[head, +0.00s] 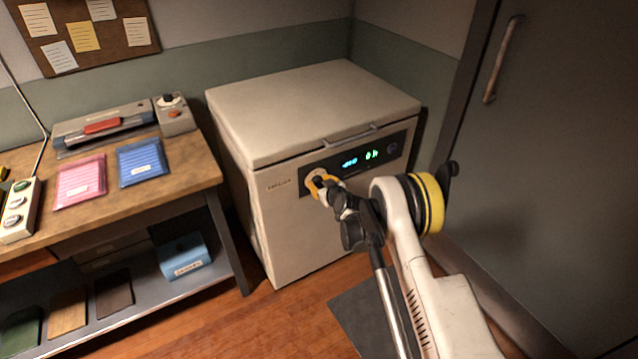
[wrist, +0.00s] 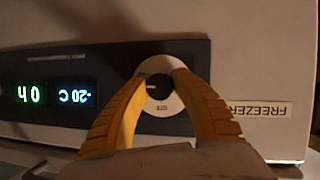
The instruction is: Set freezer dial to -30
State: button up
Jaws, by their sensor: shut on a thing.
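The chest freezer (head: 320,145) stands against the wall with its lid closed. Its dark control panel (head: 388,150) is on the upper front. The round pale dial (wrist: 158,66) with a dark centre sits at one end of the panel, beside the "FREEZER" label (wrist: 258,108). In the wrist view, which is upside down, the blue display (wrist: 76,95) reads -20 C and a green display (wrist: 29,94) reads 0 h. My gripper (wrist: 160,88) has its yellow fingers on either side of the dial and is shut on it. In the head view my gripper (head: 318,184) partly hides the dial.
A wooden workbench (head: 110,200) with pink and blue packs (head: 142,162) stands left of the freezer. A grey door (head: 550,150) is at the right. A dark mat (head: 350,310) lies on the floor before the freezer.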

jog(key=m+g+y, duration=0.1)
jog(key=m+y, duration=0.1)
jog(key=m, duration=0.1)
jog(key=shift+a+m+g+y, duration=0.1)
jog(key=shift+m+g+y, duration=0.2)
jog(key=shift+g, duration=0.1)
dwell(0.5)
jog(key=o, duration=1.2)
jog(key=v, duration=1.2)
